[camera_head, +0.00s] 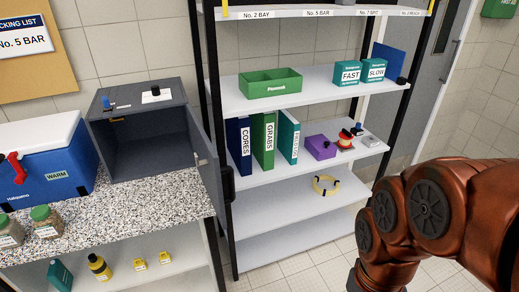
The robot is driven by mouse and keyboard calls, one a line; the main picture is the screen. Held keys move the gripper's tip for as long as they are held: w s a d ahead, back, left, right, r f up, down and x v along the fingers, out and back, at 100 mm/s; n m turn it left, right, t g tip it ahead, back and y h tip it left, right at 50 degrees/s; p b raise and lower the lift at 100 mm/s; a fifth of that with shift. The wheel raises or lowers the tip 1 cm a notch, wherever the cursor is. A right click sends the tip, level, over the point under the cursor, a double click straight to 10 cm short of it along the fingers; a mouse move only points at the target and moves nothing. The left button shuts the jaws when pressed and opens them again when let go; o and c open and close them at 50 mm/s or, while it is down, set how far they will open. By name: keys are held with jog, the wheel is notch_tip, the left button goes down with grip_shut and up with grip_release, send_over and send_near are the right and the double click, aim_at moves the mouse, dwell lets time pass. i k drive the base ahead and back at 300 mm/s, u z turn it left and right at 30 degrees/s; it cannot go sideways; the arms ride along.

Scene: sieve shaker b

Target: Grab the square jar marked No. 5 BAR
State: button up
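No jar with a readable No. 5 BAR mark shows. Two clear jars with green lids and brownish contents stand on the speckled counter at the lower left: one jar (46,229) in front of the blue cooler, the other jar (10,238) at the picture's left edge. Their labels are too small to read. "No. 5 BAR" is written on the packing list (24,42) on the wall and on a label (318,13) on the top shelf's edge; what stands above that label is cut off. My arm reaches in from the right; my gripper is not in view.
A grey cabinet (137,97) with its door (208,168) open stands on the counter (150,206), beside a blue cooler (62,183). The shelf rack holds a green bin (270,83), binders (263,140) and a purple box (320,147). Floor (300,272) shows before the rack.

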aim_at(46, 222)
jog(key=z, duration=0.8)
jog(key=i, duration=1.15)
jog(key=u, duration=2.4)
jog(key=k, duration=1.15)
jog(key=u, duration=1.3)
jog(key=i, duration=0.95)
jog(key=u, duration=0.65)
jog(key=i, duration=1.35)
jog(key=z, duration=0.4)
